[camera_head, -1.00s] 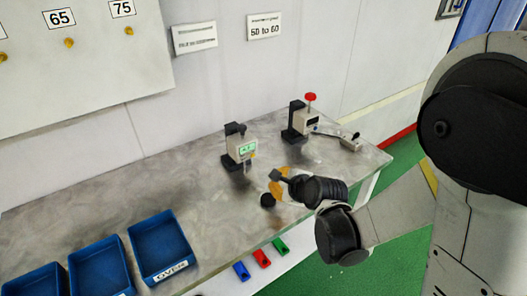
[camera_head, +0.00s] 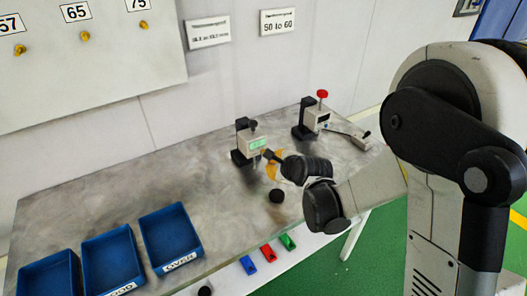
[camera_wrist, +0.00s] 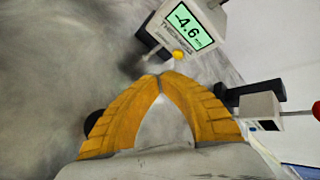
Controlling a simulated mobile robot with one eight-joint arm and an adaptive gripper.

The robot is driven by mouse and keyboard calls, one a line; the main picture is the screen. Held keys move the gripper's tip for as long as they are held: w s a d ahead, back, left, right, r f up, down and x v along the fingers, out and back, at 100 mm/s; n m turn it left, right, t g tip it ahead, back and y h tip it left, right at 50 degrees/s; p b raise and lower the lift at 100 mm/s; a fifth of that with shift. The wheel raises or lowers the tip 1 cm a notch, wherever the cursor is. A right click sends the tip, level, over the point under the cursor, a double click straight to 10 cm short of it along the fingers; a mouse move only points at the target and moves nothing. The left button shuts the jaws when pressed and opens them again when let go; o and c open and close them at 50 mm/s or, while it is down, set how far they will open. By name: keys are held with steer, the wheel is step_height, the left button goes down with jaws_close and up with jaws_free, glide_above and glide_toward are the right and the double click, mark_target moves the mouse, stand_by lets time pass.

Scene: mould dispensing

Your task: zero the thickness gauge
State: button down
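The thickness gauge (camera_head: 255,144) stands on the bench, a pale box with a lit green display on a black stand. In the wrist view the gauge (camera_wrist: 187,24) sits at the top and its display reads -4.6. A round yellow button (camera_wrist: 178,55) is at its lower edge. My gripper (camera_wrist: 160,77) has yellow fingers whose tips meet with nothing between them. The tips are just below the yellow button in the wrist view; I cannot tell whether they touch it. In the head view my gripper (camera_head: 266,160) is right beside the gauge, partly covered by my wrist.
A second device with a red knob (camera_head: 322,94) stands to the right of the gauge. A black round object (camera_head: 277,196) lies on the bench in front. Blue trays (camera_head: 170,238) stand at left. Small coloured holders (camera_head: 267,253) hang at the front edge. The bench's middle left is clear.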

steer(key=shift+w+a, duration=0.5)
steer(key=shift+w, duration=0.2)
steer(key=shift+w, duration=0.1)
stand_by(1.0)
steer(key=shift+w+a, duration=0.25)
steer(key=shift+w+a, duration=0.25)
steer(key=shift+w, duration=0.1)
stand_by(0.6)
steer(key=shift+s+d, duration=0.1)
steer(key=shift+s, duration=0.05)
steer(key=shift+s+d+b, duration=0.35)
steer(key=shift+s+d, duration=0.05)
steer(key=shift+s, duration=0.15)
steer(key=shift+s, duration=0.1)
steer(key=shift+s+d+b, duration=0.2)
steer(key=shift+s+d, duration=0.5)
steer(key=shift+s, duration=0.3)
steer(key=shift+s+d+b, duration=0.2)
steer(key=shift+s+d, duration=0.5)
steer(key=shift+s, duration=0.3)
